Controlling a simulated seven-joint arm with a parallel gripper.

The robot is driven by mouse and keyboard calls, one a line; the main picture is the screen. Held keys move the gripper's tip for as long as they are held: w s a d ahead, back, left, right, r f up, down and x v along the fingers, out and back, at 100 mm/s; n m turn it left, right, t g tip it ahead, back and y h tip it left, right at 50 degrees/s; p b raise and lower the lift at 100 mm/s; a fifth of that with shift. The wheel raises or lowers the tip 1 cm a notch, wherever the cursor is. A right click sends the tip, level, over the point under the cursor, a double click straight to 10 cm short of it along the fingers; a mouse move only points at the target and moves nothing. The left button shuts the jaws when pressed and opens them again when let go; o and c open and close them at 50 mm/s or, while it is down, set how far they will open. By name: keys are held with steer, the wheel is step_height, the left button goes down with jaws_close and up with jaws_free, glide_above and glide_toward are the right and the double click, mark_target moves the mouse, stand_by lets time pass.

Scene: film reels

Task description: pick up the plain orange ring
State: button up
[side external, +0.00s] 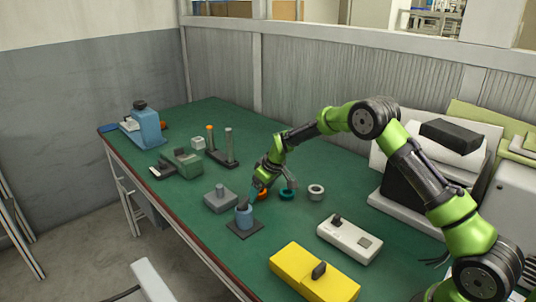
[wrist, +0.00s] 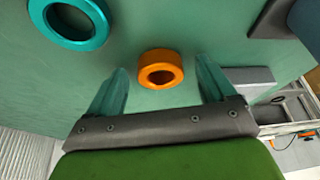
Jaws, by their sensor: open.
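The plain orange ring (wrist: 144,70) lies flat on the green table top. In the wrist view it sits between the tips of my gripper's two teal fingers (wrist: 161,69), with a gap on each side. My gripper (side external: 257,190) is open, empty and pointing down close over the ring. In the side view the orange ring (side external: 263,195) is partly hidden behind the gripper. A teal ring (side external: 287,195) lies just to its right, and it also shows at the upper left of the wrist view (wrist: 99,31).
A pale grey ring (side external: 310,194) lies right of the teal one. A blue cylinder on a dark base (side external: 244,219) and a grey block with a knob (side external: 218,202) stand close by. A two-post stand (side external: 228,150) is behind. A white box (side external: 345,240) and yellow box (side external: 310,278) are in front.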

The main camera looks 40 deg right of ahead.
steer(key=shift+c, duration=0.3)
steer(key=c, duration=1.1)
steer(key=shift+r, duration=0.1)
